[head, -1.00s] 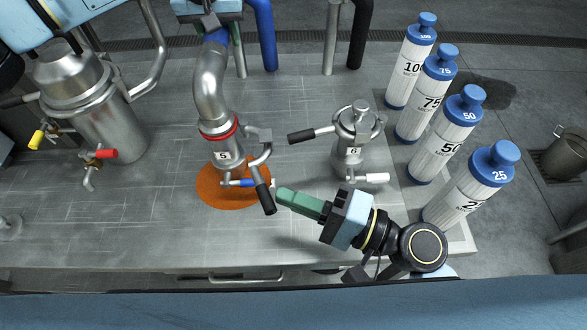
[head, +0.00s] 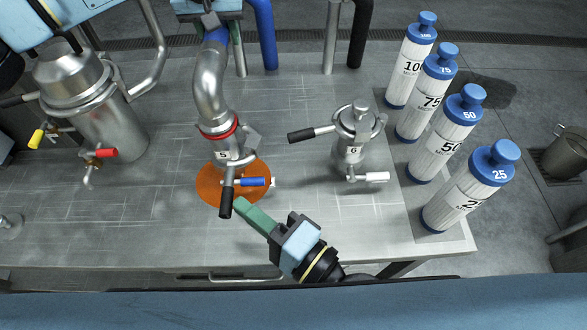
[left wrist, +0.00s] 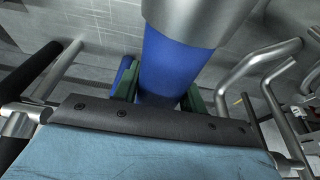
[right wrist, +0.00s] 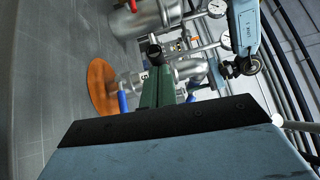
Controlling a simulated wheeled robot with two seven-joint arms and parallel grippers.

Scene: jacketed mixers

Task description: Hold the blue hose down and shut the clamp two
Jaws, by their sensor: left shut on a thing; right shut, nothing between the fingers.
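The blue hose (head: 217,37) ends in a steel elbow (head: 208,85) that comes down onto the fitting labelled 5 (head: 224,156), at a red ring. My left gripper (left wrist: 158,98) is shut around the hose, a green finger on each side; in the head view its fingertips are mostly hidden. The clamp on fitting 5 has a black-gripped lever (head: 226,203), which points toward the front. No mark shows which clamp is two. My right gripper (head: 241,203) is shut and empty, its green fingertips just right of the lever; I cannot tell whether they touch.
A blue-handled valve (head: 252,182) sticks out low on fitting 5, above an orange disc (head: 207,190). The fitting labelled 6 (head: 352,150), with another black lever, stands to the right. Several numbered white bottles (head: 446,130) line the right edge. A steel vessel (head: 95,105) stands left.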

